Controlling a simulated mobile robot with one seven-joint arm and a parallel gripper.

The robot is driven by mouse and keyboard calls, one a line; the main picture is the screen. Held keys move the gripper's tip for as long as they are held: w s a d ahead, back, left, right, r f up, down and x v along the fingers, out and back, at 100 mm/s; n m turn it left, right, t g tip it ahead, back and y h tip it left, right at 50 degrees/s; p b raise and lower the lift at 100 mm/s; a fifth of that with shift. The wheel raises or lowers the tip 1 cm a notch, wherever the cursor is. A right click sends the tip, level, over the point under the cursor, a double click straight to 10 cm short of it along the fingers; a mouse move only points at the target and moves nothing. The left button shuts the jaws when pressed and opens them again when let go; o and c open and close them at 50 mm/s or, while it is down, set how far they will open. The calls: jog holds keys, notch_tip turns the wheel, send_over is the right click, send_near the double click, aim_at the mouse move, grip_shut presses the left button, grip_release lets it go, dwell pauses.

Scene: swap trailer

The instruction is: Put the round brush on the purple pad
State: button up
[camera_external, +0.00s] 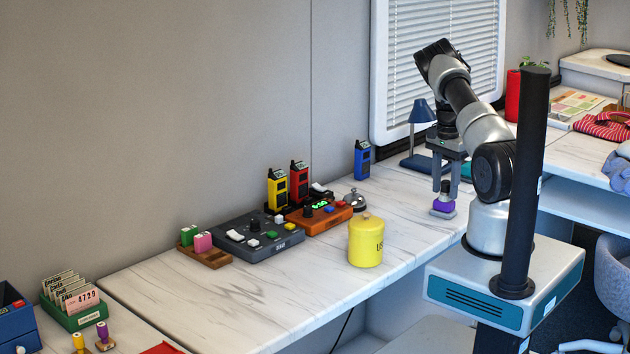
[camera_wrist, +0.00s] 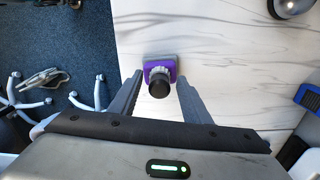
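The round brush (camera_wrist: 158,89), with a black knob and a greyish lower part, stands on the purple pad (camera_wrist: 149,70) in the wrist view. The pad has a grey base. In the external view the brush (camera_external: 446,187) shows as a small dark knob above the purple pad (camera_external: 441,206), on the marble table. My gripper (camera_external: 446,184) points down over them. In the wrist view its fingers (camera_wrist: 160,82) are apart, one on each side of the brush, with gaps visible. The brush's underside is hidden.
A yellow canister (camera_external: 366,243), a bell (camera_external: 355,199) and an orange control box (camera_external: 320,216) stand to the left. A blue lamp (camera_external: 420,125) and a blue radio (camera_external: 362,160) are behind. The table's front edge is near the pad. Marble around the pad is clear.

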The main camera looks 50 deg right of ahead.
aim_at(445, 181)
notch_tip(445, 181, up, 12)
jog(key=shift+r+p, duration=0.2)
jog(key=shift+p, duration=0.1)
